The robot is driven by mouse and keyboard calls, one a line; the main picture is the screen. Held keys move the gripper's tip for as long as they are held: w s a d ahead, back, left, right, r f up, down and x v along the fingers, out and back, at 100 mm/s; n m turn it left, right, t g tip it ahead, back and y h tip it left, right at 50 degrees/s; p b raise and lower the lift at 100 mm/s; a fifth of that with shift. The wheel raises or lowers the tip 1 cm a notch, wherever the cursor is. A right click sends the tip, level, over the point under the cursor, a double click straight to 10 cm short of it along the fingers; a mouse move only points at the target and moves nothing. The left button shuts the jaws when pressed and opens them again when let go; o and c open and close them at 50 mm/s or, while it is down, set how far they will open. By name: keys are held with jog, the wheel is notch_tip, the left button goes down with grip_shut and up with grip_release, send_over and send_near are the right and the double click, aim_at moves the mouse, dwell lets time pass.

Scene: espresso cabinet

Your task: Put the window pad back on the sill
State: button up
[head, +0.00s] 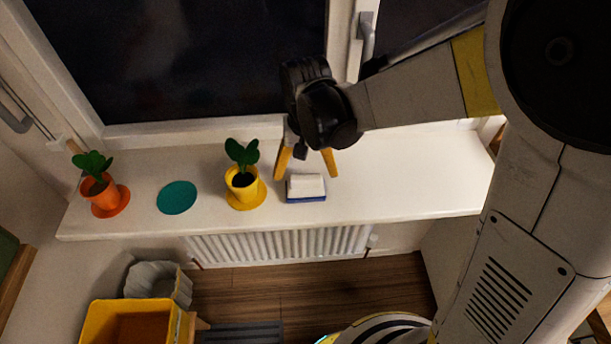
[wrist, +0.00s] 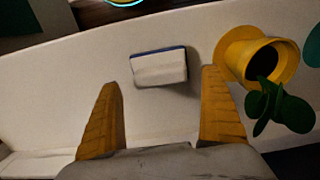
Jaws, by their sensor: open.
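The window pad (head: 306,187) is a small white block with a blue base. It lies on the white sill (head: 400,185), just right of the yellow potted plant. In the wrist view the pad (wrist: 159,68) lies ahead of and between my fingertips. My gripper (head: 307,170) is open, with its yellow fingers apart and pointing down by the pad. In the wrist view the open gripper (wrist: 163,80) holds nothing. I cannot tell the exact height of the fingertips above the sill.
A yellow potted plant (head: 242,183) stands close to the pad. A teal disc (head: 177,197) and an orange potted plant (head: 99,190) are further left. The sill's right part is clear. A radiator (head: 280,245), a yellow box (head: 135,322) and a grey pot (head: 160,280) are below.

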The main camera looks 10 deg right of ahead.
aim_at(306, 177)
notch_tip(306, 177, up, 8)
jog(key=p, duration=0.2)
jog(key=s+d+r+t, duration=0.3)
jog(key=s+d, duration=0.2)
jog(key=d, duration=0.1)
jog(key=s+d+r+t, duration=0.4)
jog(key=s+d, duration=0.1)
jog(key=d, duration=0.2)
jog(key=shift+s+d, duration=0.25)
jog(key=shift+s, duration=0.15)
dwell(0.3)
